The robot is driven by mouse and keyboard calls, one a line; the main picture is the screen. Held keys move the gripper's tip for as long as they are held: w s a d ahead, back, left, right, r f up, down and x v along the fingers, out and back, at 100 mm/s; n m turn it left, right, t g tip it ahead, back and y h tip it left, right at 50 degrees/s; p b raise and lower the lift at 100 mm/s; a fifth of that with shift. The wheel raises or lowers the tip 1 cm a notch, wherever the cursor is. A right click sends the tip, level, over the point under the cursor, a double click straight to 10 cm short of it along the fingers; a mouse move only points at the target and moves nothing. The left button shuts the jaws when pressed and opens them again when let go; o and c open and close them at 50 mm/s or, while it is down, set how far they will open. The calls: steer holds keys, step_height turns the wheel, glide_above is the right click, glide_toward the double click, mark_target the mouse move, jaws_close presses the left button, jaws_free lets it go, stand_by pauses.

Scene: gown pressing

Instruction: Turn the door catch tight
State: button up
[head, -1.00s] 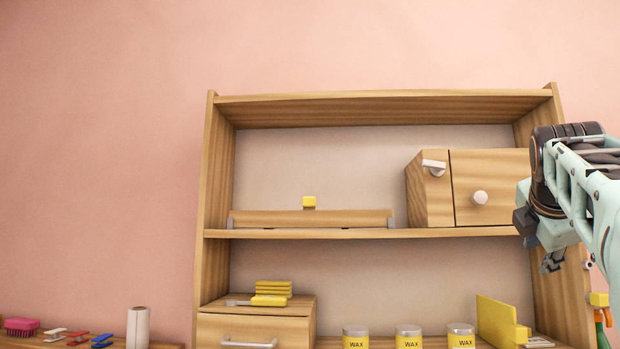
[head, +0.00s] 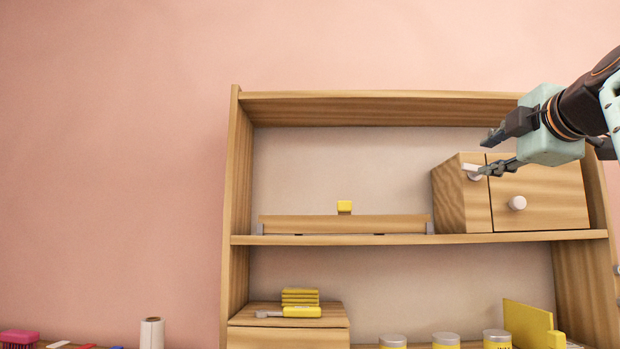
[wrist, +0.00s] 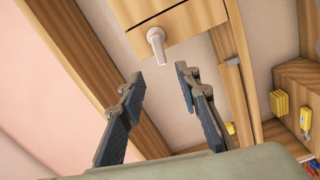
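The cabinet's door (head: 550,195) with a round white knob (head: 517,203) is right of the catch. Whether a finger touches the catch cannot be told.
A wooden bar (head: 345,224) with a yellow block (head: 344,207) lies on the upper shelf (head: 400,239). Below are a drawer box (head: 288,338) with yellow items, several wax jars (head: 445,339) and a yellow panel (head: 527,323). Space above the bar is free.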

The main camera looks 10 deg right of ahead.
mark_target(469, 167)
steer(key=p+x, duration=0.3)
steer(key=x, duration=0.7)
steer(key=shift+d, duration=0.15)
steer(key=shift+c, duration=0.5)
jaws_close()
